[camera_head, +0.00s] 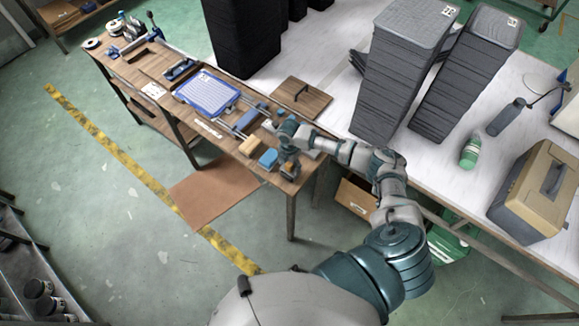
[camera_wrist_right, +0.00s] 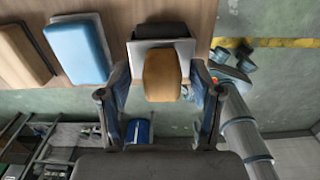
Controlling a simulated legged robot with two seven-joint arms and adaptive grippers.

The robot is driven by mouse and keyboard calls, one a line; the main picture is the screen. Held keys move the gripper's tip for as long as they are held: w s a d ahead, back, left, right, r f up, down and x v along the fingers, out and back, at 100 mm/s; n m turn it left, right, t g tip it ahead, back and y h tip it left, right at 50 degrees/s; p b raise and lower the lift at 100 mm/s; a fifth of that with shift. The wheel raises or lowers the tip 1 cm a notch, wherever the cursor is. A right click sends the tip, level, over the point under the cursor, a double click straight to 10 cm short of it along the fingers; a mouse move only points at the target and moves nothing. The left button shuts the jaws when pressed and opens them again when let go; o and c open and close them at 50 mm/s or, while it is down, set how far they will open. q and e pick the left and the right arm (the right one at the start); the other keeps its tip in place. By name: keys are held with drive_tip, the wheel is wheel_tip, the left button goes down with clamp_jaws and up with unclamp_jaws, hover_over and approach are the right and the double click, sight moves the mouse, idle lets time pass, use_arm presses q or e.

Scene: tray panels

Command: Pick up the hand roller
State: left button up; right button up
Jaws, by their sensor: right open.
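What looks like the hand roller, with a tan handle (camera_wrist_right: 163,76), a pale grey frame and a black roll (camera_wrist_right: 160,31), lies on the wooden table in the right wrist view. My right gripper (camera_wrist_right: 160,74) is open, with one finger on each side of the tan handle; I cannot tell whether either touches it. My left gripper is not in view.
A blue block (camera_head: 268,158) and a tan block (camera_head: 250,145) lie beside the gripper. A blue tray (camera_head: 207,91) is farther along the wooden table (camera_head: 312,142). A white table with grey stacks (camera_head: 399,75), a green bottle (camera_head: 470,151) and a toolbox (camera_head: 538,190) stands at right.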

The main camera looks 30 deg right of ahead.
drive_tip(key=shift+d, duration=0.25)
clamp_jaws()
drive_tip(key=shift+a+r, duration=0.1)
drive_tip(key=shift+r, duration=0.35)
drive_tip(key=r, duration=0.2)
drive_tip(key=shift+s+a+r, duration=0.1)
drive_tip(key=shift+s+r, duration=0.25)
drive_tip(key=s+a, duration=0.2)
drive_tip(key=s, duration=0.5)
drive_tip(key=s+a+r, duration=0.1)
drive_tip(key=s+a, duration=0.2)
drive_tip(key=s, duration=0.4)
drive_tip(key=shift+s+r+b, duration=0.2)
drive_tip(key=shift+r+b, duration=0.05)
drive_tip(key=shift+b, duration=0.2)
drive_tip(key=shift+a, duration=0.1)
